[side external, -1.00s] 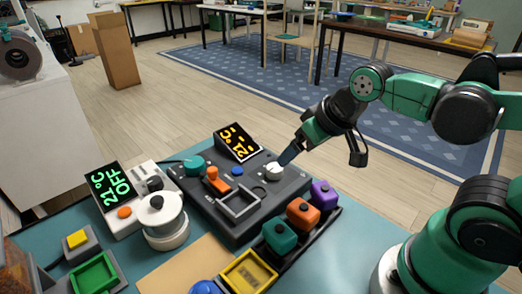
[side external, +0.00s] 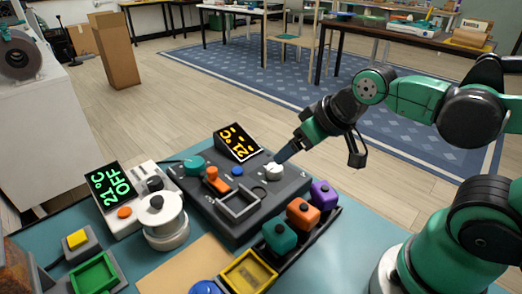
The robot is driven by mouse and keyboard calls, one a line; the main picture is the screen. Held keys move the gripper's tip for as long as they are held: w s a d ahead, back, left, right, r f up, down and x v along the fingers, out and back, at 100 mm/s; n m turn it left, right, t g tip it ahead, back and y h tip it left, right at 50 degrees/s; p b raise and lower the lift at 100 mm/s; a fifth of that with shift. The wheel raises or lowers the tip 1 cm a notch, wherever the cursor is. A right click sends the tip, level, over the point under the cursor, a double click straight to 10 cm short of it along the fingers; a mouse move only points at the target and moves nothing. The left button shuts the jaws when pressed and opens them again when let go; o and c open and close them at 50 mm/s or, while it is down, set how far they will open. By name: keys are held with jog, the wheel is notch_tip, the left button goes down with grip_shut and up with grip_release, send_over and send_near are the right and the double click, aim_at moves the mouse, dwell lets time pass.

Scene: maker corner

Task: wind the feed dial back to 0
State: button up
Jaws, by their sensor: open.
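A dark control panel (side external: 262,209) lies on the teal table, with an amber display (side external: 237,142) tilted up at its back; the display seems to read 12 and °C. A white dial (side external: 273,173) sits at the panel's right end and a teal knob (side external: 194,166) at its left end. I cannot read the labels or tell which dial is the feed dial. My gripper (side external: 281,156) is just above and behind the white dial, pointing down to the left. It is open and holds nothing that I can see; its fingertips overlap in this view.
An orange lever (side external: 217,182) and blue button (side external: 237,171) stand between the knobs. A rack with teal, orange and purple blocks (side external: 303,213) borders the panel's front right. A white spool (side external: 162,220) and a unit with a green display (side external: 111,187) stand left.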

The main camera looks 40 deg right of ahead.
jog(key=shift+o, duration=0.8)
jog(key=w+a+r+g, duration=0.1)
jog(key=w+r+g, duration=0.1)
jog(key=w+r, duration=0.3)
jog(key=m+g, duration=0.3)
jog(key=g, duration=0.2)
send_over(194, 161)
notch_tip(194, 161, down, 9)
jog(key=shift+s, duration=0.1)
jog(key=shift+f, duration=3)
jog(key=c, duration=1.3)
